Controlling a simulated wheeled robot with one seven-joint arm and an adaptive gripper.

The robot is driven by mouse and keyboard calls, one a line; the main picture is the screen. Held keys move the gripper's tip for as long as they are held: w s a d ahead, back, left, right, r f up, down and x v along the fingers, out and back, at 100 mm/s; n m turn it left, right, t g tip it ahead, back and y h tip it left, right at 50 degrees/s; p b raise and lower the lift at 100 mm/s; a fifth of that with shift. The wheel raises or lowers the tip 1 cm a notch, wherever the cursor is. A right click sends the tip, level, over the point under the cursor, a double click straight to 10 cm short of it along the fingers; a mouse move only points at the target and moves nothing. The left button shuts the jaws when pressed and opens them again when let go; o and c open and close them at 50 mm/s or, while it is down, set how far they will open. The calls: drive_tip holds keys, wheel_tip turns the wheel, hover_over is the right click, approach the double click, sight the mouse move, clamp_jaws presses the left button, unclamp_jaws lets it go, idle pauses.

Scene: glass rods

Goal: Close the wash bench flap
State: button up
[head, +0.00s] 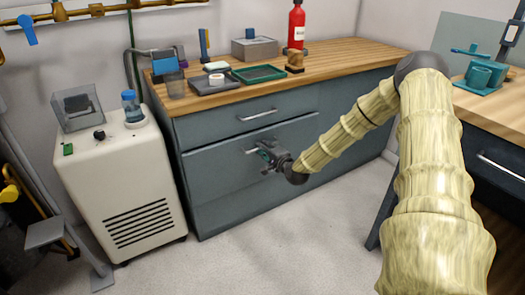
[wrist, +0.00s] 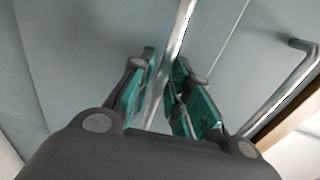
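The wash bench flap (head: 215,172) is the wide grey-blue lower front panel of the bench. It looks upright, near flush with the front; I cannot tell whether a small gap stays at its top edge. My gripper (head: 264,150) is at the flap's bar handle (head: 251,151), right in front of the panel. In the wrist view the handle bar (wrist: 182,22) runs between the two green-padded fingers (wrist: 165,65). The fingers stand close on both sides of it; whether both pads press on the bar is unclear.
A drawer (head: 235,115) with its own handle (head: 258,115) is above the flap. A white wheeled cabinet (head: 130,185) stands left of the bench. The wooden top (head: 330,65) holds trays and a red extinguisher (head: 296,25). The floor (head: 270,245) in front is clear.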

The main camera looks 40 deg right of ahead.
drive_tip(key=shift+w, duration=0.45)
clamp_jaws()
drive_tip(key=shift+w+d+r, duration=0.15)
drive_tip(key=shift+w+r, duration=0.05)
drive_tip(key=shift+w, duration=0.8)
unclamp_jaws()
drive_tip(key=shift+w, duration=0.1)
